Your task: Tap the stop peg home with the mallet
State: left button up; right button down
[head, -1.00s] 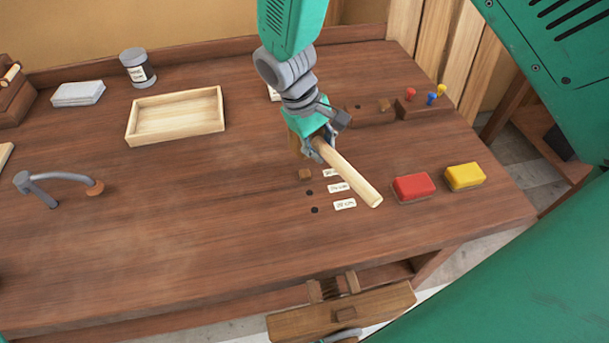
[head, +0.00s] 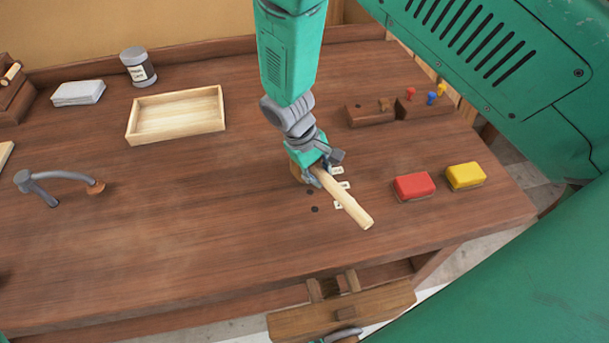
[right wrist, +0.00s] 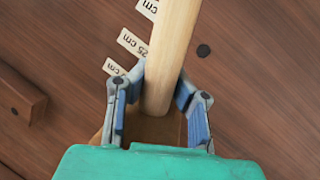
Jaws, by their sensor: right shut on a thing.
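My right gripper (head: 318,173) is shut on the pale handle of the wooden mallet (head: 345,201). The handle points toward the front right. The mallet's head shows only partly, behind and under the gripper. In the right wrist view the handle (right wrist: 171,60) runs up between the fingers (right wrist: 160,92), with part of the brown head below. The stop peg is hidden now behind the mallet and gripper, so I cannot tell whether the mallet touches it. Two dark holes (head: 314,209) with paper labels (head: 339,205) lie in front of it. My left gripper is not in view.
A brown block (head: 368,116) and a rack with coloured pegs (head: 425,108) stand behind right. A red block (head: 414,186) and a yellow block (head: 465,176) lie to the right. The left front is clear.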

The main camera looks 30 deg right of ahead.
jog(key=r, duration=0.9)
jog(key=shift+w, duration=0.35)
jog(key=shift+s+d, duration=0.1)
jog(key=shift+s, duration=0.25)
jog(key=shift+w, duration=0.3)
notch_tip(320, 180, up, 5)
jog(key=shift+s+f, duration=0.1)
